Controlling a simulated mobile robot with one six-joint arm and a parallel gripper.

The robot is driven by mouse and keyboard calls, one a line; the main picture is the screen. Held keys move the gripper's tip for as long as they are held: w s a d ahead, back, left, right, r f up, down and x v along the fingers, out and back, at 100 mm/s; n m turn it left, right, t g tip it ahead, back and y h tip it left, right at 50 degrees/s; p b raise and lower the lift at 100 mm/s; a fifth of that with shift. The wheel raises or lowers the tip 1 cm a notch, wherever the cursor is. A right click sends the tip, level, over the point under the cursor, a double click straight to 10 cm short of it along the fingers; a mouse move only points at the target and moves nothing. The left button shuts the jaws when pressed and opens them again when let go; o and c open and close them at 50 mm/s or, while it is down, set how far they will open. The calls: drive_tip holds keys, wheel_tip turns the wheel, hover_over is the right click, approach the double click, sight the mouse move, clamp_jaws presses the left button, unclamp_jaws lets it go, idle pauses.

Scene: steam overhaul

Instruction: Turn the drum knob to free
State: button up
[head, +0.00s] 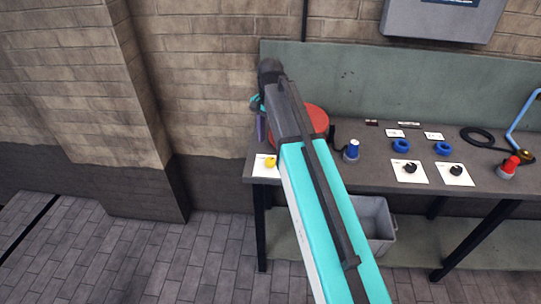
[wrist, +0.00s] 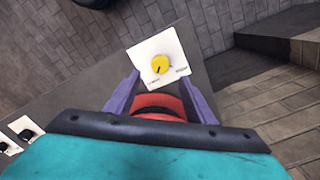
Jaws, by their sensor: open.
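The yellow knob (head: 270,162) sits on a white plate at the bench's front left corner. In the wrist view the knob (wrist: 159,64) is ahead of my fingertips, and its dark pointer mark appears to point down toward the left label. Two small labels are on the plate; their words are too small to read surely. My gripper (wrist: 160,88) is open, with its purple fingers apart and short of the knob. In the head view one purple finger (head: 261,127) shows above the bench, behind the knob. The red drum (head: 314,119) is partly hidden by my arm; red shows between the fingers.
The bench (head: 375,180) also holds a blue-capped item (head: 352,150), blue rings (head: 401,146), black knobs (head: 410,167) on white plates and a red-capped item (head: 509,167). A grey bin (head: 381,221) stands below. The floor (head: 150,262) at left is clear.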

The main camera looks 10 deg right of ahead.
sight(270, 160)
drive_tip(key=shift+f+p, duration=1)
drive_tip(key=shift+f, duration=3.2)
drive_tip(key=shift+c, duration=0.2)
drive_tip(key=c, duration=1)
